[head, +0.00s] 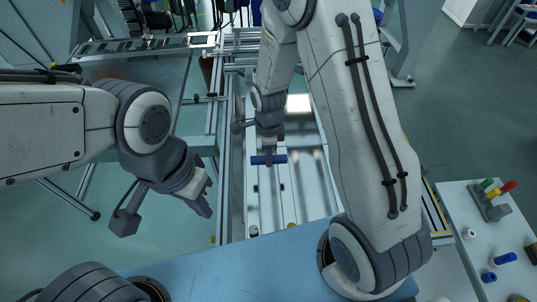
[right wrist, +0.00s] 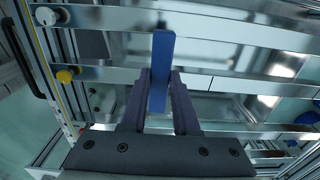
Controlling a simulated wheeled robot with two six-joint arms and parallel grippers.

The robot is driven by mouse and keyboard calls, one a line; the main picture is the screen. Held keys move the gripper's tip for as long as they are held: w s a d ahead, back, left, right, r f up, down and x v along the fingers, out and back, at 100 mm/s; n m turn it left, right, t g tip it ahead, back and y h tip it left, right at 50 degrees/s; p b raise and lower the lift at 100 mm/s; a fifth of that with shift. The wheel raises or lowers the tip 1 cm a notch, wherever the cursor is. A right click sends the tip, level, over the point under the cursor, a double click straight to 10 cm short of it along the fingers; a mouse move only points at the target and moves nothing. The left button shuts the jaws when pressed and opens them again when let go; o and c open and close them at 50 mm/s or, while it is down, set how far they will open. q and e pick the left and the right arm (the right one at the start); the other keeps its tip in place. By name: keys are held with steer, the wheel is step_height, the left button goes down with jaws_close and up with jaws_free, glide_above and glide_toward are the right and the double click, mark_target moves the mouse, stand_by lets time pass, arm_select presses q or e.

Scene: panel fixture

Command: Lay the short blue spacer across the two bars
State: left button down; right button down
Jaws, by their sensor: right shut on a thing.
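The short blue spacer (head: 268,159) is in my right gripper (head: 268,150), over the panel fixture, and lies crosswise in the head view. Two long metal bars, a far one (right wrist: 240,33) and a near one (right wrist: 235,83), run across that view behind the spacer. The spacer crosses in front of both; whether it touches them I cannot tell. My left gripper (head: 202,207) hangs left of the fixture, away from the spacer; its finger gap is unclear.
A white knob (right wrist: 48,16) and a yellow knob (right wrist: 66,77) sit near the bar ends. A side table (head: 450,204) at right holds a grey block with coloured pegs (head: 490,203) and blue cylinders (head: 503,258). A blue surface (head: 230,262) lies in front. Frame rails (head: 218,130) stand left.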

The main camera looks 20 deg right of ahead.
step_height(320, 180, down, 7)
steer(key=b, duration=0.4)
stand_by(0.4)
steer(key=shift+f+b, duration=0.45)
steer(key=shift+b, duration=0.1)
steer(key=c, duration=0.6)
jaws_free()
